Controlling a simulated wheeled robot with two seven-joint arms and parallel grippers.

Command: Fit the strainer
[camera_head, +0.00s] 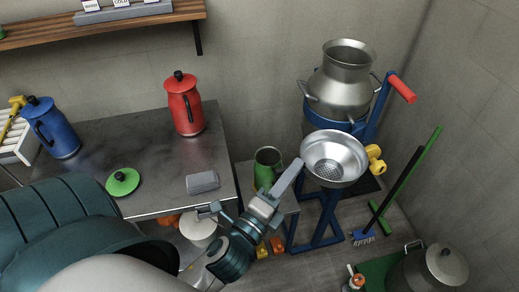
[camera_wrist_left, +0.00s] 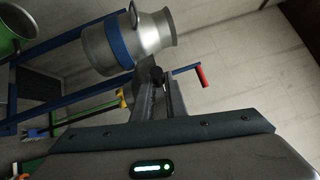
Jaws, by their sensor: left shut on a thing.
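The strainer (camera_head: 334,158) is a shiny silver bowl with a perforated bottom, mouth up, right of centre in the head view. My left gripper (camera_head: 290,180) reaches its left rim and is shut on it. Whether the bowl touches anything below is hidden. In the left wrist view the fingers (camera_wrist_left: 158,92) show close together, but I cannot make out the bowl there. My right gripper is not in view.
A milk can (camera_head: 345,80) sits in a blue stand with a red handle (camera_head: 403,88), behind the strainer. A green jug (camera_head: 268,165) stands left of it. A red jug (camera_head: 184,105) and a green lid (camera_head: 122,182) are on the counter. A broom (camera_head: 405,185) leans at right.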

